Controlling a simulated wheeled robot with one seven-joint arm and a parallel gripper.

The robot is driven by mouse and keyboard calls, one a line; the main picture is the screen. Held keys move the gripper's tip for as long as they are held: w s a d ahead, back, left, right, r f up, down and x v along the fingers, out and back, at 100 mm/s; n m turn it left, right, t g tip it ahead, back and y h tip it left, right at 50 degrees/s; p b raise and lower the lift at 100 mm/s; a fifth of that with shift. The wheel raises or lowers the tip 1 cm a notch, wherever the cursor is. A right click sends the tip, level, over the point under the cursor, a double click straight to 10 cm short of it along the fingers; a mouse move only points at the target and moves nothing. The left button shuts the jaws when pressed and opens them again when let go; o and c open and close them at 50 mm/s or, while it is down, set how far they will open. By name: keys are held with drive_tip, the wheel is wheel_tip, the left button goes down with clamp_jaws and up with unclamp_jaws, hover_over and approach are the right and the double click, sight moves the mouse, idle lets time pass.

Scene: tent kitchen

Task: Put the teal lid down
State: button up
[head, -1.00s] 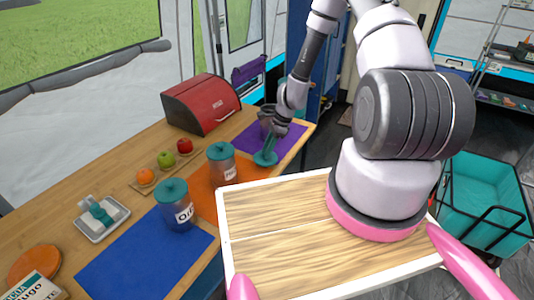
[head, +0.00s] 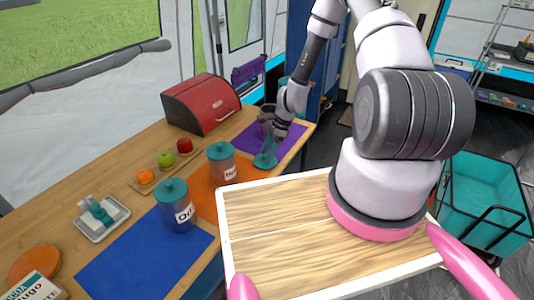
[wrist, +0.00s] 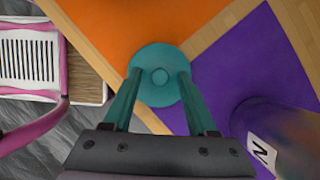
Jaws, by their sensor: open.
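The teal lid (head: 265,160) lies at the near edge of the purple mat (head: 287,143). In the wrist view the round lid (wrist: 158,57) with its centre knob overlaps the wood strip between the orange and purple mats. My gripper (wrist: 159,78) is open, with its two teal fingers on either side of the knob, over the lid. I cannot tell whether the fingers touch it. In the head view my gripper (head: 270,147) points down at the lid. A grey see-through jar (head: 266,112) stands on the purple mat behind my gripper; its label shows in the wrist view (wrist: 262,152).
Two teal-lidded jars stand on the blue mat (head: 130,265) and orange mat (head: 203,200). A red bread box (head: 200,104), a board with fruit (head: 150,184) and a tray of shakers (head: 85,230) stand further left. A teal crate (head: 485,190) is at right.

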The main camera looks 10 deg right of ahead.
drive_tip(key=v, duration=1.2)
wheel_tip(320, 180, up, 27)
drive_tip(key=s+n+t+h, duration=0.1)
drive_tip(key=s+n+t, duration=0.2)
drive_tip(key=n, duration=0.4)
drive_tip(key=s+r+n+t+h, duration=0.1)
drive_tip(key=s+r+n+t, duration=0.3)
drive_tip(key=s+r, duration=1.3)
drive_tip(key=s+n, duration=0.1)
drive_tip(key=n, duration=0.1)
drive_tip(key=shift+d+n+h, duration=0.25)
drive_tip(key=shift+n+h, duration=0.05)
drive_tip(key=shift+n, duration=0.1)
